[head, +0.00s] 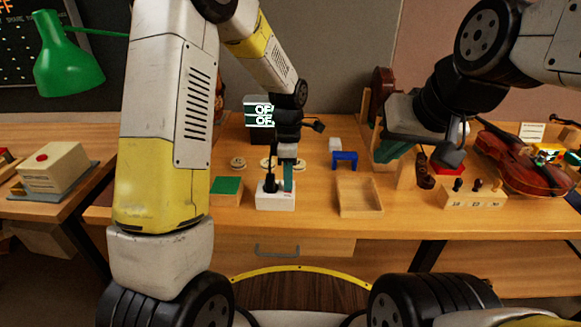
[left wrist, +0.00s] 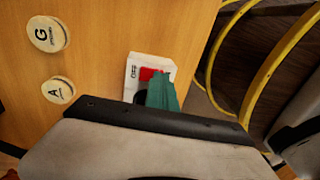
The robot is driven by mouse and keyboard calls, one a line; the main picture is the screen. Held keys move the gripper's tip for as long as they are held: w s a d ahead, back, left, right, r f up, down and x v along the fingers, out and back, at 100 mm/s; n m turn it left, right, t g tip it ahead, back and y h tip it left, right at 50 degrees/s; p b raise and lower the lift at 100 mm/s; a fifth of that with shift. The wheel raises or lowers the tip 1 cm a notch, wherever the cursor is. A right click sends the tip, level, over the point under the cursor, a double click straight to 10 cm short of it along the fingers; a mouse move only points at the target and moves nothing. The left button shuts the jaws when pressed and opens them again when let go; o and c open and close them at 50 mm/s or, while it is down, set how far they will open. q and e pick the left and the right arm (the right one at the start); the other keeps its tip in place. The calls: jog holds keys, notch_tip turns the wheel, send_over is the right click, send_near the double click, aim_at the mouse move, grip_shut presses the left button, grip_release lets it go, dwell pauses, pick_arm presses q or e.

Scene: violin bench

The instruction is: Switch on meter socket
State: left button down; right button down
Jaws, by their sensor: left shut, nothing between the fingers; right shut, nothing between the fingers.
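The meter socket (head: 277,205) is a white block near the front of the bench, with a black plug (head: 270,184) standing in it. In the left wrist view the socket (left wrist: 131,82) shows a red switch (left wrist: 147,73) on its top. My left gripper (head: 288,184) is shut and empty, pointing down over the right part of the socket. Its teal fingers (left wrist: 162,93) overlap the switch's edge; I cannot tell whether they touch it. A dark display (head: 258,116) behind reads OFF in two rows. My right gripper (head: 392,147) is shut and empty, above the bench at right.
A green-topped block (head: 226,187) stands left of the socket, and an open wooden tray (head: 358,208) stands to its right. A blue stand (head: 345,158), a peg block (head: 473,200) and a violin (head: 515,165) are further right. Round discs (left wrist: 46,34) lie behind the socket.

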pick_arm(q)
jog(key=shift+f, duration=0.1)
jog(key=shift+w, duration=0.75)
jog(key=shift+r, duration=0.2)
